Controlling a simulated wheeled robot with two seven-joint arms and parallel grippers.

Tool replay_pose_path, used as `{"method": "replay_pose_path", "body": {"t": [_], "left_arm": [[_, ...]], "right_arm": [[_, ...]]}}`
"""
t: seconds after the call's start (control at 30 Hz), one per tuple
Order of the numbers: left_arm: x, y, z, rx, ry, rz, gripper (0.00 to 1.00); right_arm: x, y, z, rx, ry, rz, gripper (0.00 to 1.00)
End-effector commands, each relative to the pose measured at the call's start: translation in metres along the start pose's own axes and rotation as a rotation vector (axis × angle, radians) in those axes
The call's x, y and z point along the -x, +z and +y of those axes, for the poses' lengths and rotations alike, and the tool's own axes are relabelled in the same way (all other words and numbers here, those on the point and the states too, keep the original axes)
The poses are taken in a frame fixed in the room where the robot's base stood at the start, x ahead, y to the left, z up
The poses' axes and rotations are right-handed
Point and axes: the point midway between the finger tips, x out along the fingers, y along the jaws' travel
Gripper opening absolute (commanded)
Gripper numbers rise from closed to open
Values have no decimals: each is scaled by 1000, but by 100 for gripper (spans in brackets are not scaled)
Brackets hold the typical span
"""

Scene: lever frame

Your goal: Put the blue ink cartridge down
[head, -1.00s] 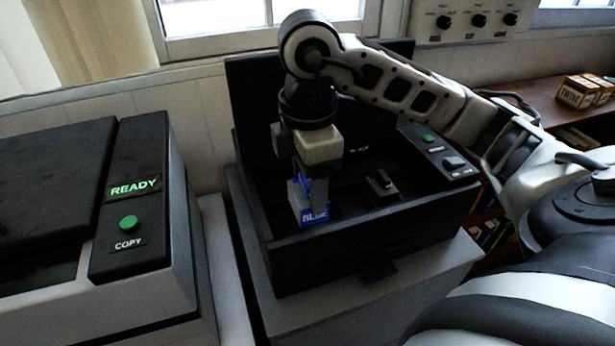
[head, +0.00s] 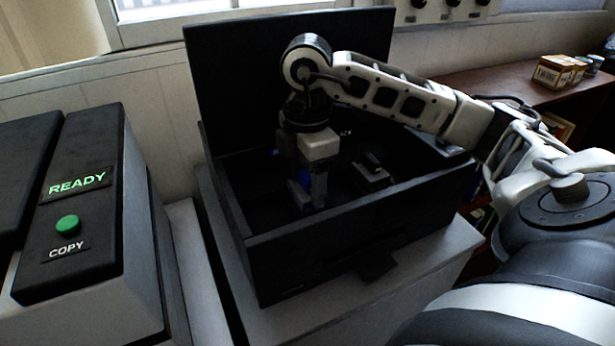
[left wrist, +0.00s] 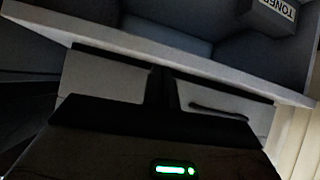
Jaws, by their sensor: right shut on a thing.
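The blue ink cartridge (head: 319,187) is inside the open black printer (head: 355,228), mostly hidden by the fingers of my right gripper (head: 307,197). My right gripper points down and is shut on it. From this angle I cannot tell whether the cartridge touches the printer's floor. My left gripper is out of the head view. In the left wrist view a dark body with a green light (left wrist: 172,170) fills the bottom, and the state of the left jaws cannot be made out.
The printer's raised lid (head: 240,85) stands behind my right gripper, and its front wall is close in front. A small black block (head: 370,172) is right of the gripper inside. A copier (head: 85,210) stands left. The left wrist view shows a toner box (left wrist: 272,14).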

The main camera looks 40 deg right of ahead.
Motion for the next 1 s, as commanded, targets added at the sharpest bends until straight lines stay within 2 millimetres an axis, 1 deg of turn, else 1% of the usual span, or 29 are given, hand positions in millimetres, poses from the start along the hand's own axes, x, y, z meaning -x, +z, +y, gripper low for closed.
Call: {"method": "replay_pose_path", "body": {"t": [0.03, 0.17, 0.37, 0.4, 0.47, 0.5, 0.77, 0.83, 0.87, 0.97, 1.0], "left_arm": [[-2, 2, 0, 4, 2, 4, 0], [1, -3, 1, 6, 3, 8, 0], [-1, 0, 1, 7, 3, 8, 0], [-1, 0, 1, 9, 4, 8, 0], [0, -1, 1, 10, 4, 8, 0], [0, -1, 1, 10, 4, 8, 0], [0, -2, 1, 10, 4, 8, 0], [3, -5, 1, 7, 2, 7, 0], [2, -3, 1, 6, 1, 6, 0], [2, -3, 1, 4, 1, 5, 0], [2, -3, 1, 4, 0, 4, 0]], "right_arm": [[-5, 0, 0, 0, 1, 0, 36], [-2, 0, 0, 0, 2, 1, 36], [-6, 0, 0, 1, 1, 0, 36], [-6, 0, 0, 1, 1, 0, 62], [-5, 0, 0, 1, 1, 0, 79], [-5, 0, 0, 1, 1, 0, 81], [-4, 0, 0, 1, 1, 0, 81], [1, 0, 0, 0, 2, 1, 81], [3, -1, 0, 0, 3, 2, 81], [17, -1, 1, 1, 5, 3, 81], [25, -1, 1, 1, 6, 3, 81]]}}
